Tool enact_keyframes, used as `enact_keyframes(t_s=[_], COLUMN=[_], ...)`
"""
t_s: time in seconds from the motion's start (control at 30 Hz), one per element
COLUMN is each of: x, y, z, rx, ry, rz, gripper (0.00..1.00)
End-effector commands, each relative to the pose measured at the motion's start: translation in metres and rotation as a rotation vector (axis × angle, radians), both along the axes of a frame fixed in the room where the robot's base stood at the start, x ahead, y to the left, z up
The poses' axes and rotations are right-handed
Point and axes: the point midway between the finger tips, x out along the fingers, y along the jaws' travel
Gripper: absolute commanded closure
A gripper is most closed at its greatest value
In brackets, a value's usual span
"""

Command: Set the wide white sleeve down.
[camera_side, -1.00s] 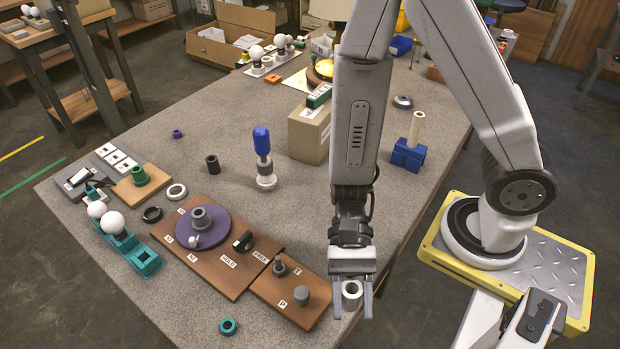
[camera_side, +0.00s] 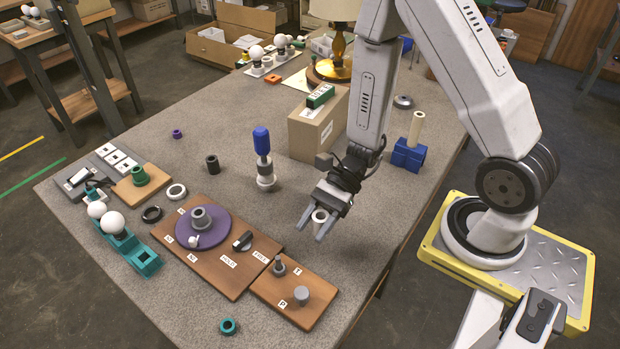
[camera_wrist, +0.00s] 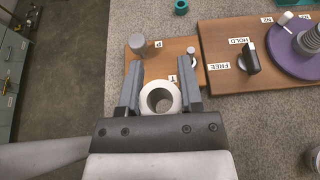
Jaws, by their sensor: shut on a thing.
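The wide white sleeve (camera_side: 320,215) is a short white ring with an open bore. My gripper (camera_side: 311,229) is shut on it, with one finger on each side. In the wrist view the sleeve (camera_wrist: 176,98) sits between the grey fingers of my gripper (camera_wrist: 159,82), its bore facing the camera. The sleeve is near the back right of the small brown board (camera_side: 285,300). I cannot tell whether its bottom touches the table; the fingers partly hide it.
The small board carries a grey peg (camera_side: 279,266) and a grey knob (camera_side: 301,294). A larger board (camera_side: 225,275) holds a purple disc (camera_side: 215,238). A blue-topped tool (camera_side: 262,142) stands in a white ring, and a cardboard box (camera_side: 305,135) is behind. Grey table right of the gripper is bare.

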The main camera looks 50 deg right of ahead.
Motion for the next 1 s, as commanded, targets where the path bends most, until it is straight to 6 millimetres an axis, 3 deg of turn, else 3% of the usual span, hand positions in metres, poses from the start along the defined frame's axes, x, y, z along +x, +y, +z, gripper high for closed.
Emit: enact_keyframes(t_s=[0.2,0.4,0.6,1.0], x=[0.023,0.033,0.037,0.037], y=[-0.041,-0.068,-0.078,-0.079], z=[-0.009,-0.014,-0.016,-0.027], rx=[0.0,0.0,0.0,0.0], ry=[0.001,0.0,0.0,0.001], rz=[-0.162,-0.258,-0.295,-0.294], gripper=[1.0,1.0,1.0,1.0])
